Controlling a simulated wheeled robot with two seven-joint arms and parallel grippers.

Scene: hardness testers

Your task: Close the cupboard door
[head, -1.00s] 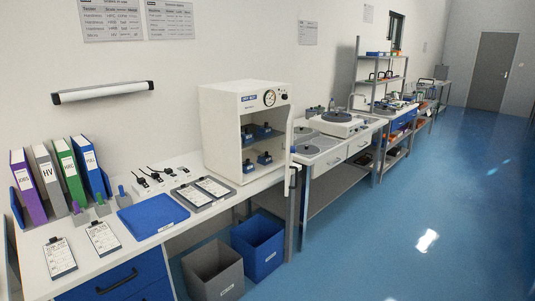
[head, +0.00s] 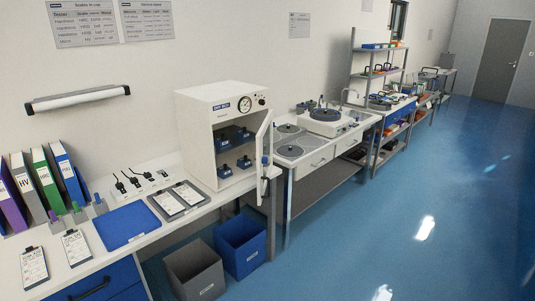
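The cupboard is a white dry box (head: 222,127) with a round gauge on its top front, standing on the bench. Its door (head: 264,150) is open, swung out at the right side of the box and seen nearly edge-on, with a dark handle part on it. Inside, several dark blue items (head: 243,163) stand on two levels. Neither of my grippers is in view.
The white bench (head: 137,237) carries a blue mat (head: 128,224), clipboards (head: 180,199) and binders (head: 45,181) left of the box. A grey bin (head: 195,271) and a blue bin (head: 241,246) stand below. The blue floor (head: 400,220) at right is clear.

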